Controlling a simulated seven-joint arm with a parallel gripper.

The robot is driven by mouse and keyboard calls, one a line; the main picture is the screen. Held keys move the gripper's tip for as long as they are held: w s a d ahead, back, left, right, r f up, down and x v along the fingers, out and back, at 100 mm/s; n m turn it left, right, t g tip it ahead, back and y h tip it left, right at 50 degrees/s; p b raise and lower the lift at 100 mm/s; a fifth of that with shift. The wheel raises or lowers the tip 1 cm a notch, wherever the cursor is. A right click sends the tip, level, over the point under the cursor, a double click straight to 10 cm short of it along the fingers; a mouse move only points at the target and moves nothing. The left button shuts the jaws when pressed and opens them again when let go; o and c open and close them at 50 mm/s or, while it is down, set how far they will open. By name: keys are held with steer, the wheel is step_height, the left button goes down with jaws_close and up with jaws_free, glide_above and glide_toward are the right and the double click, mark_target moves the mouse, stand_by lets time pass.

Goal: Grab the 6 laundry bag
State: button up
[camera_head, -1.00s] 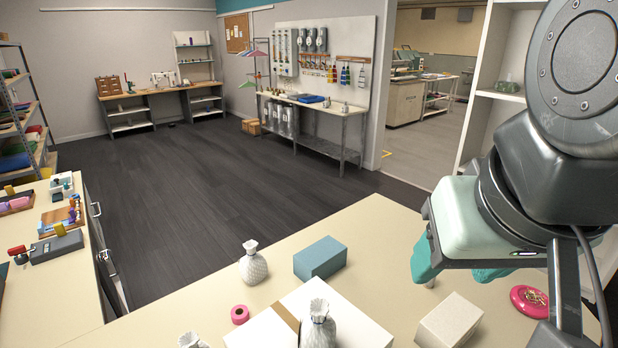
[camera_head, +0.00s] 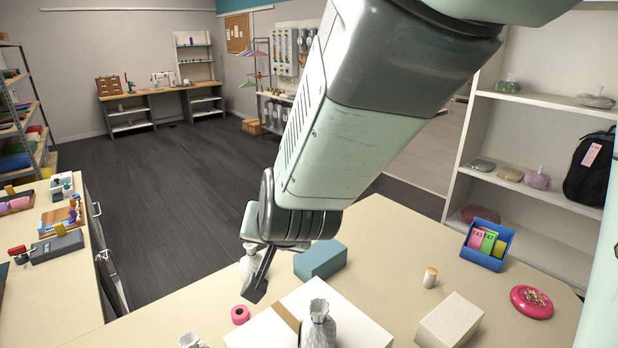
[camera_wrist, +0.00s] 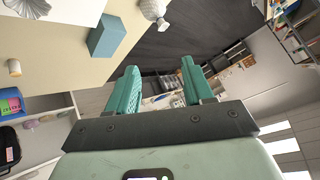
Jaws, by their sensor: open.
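No number 6 is readable on anything that could be a laundry bag. Rounded white textured pieces with pinched, ruffled tops stand on the cream table: a front one (camera_head: 319,328), one cut off at the bottom edge (camera_head: 190,341), and a far one (camera_head: 250,262) partly behind my arm. I cannot tell whether they are bags or vases. Small coloured, pouch-like items, including a purple one (camera_head: 536,179), lie on the right shelves. In the wrist view my gripper (camera_wrist: 160,88) has its two teal fingers apart with nothing between them, pointing toward the room. In the head view my arm largely hides it.
On the table are a blue-grey block (camera_head: 320,260), a white box (camera_head: 450,320), a pink tape roll (camera_head: 240,314), a pink dish (camera_head: 531,302), a corked jar (camera_head: 430,277) and a blue holder (camera_head: 487,251) with numbered cards. A black backpack (camera_head: 590,172) stands on the shelf.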

steer(key=a+f, duration=0.7)
steer(key=t, duration=0.3)
glide_above(190, 344)
steer(key=w+d, duration=0.3)
steer(key=d, duration=0.1)
step_height(190, 344, down, 9)
steer(key=s+f+n+y, duration=0.1)
steer(key=s+f, duration=0.1)
steer(key=s+a+f+n+t, duration=0.1)
steer(key=s+f, duration=0.1)
steer(key=s+f+n+y, duration=0.1)
steer(key=s, duration=0.1)
steer(key=shift+s+a+f+t+y, duration=0.1)
steer(key=shift+a+f+t+y, duration=0.1)
steer(key=shift+f+t+y, duration=0.15)
steer(key=s+d+f+n+t+y, duration=0.2)
steer(key=s+n+y, duration=0.1)
steer(key=s, duration=0.2)
steer(key=shift+d+f+x, duration=0.1)
steer(key=shift+d+x, duration=0.05)
steer(key=shift+x, duration=2.45)
steer(key=shift+d+f+x, duration=0.1)
steer(key=shift+x, duration=2.5)
steer(key=shift+w, duration=0.2)
jaws_close()
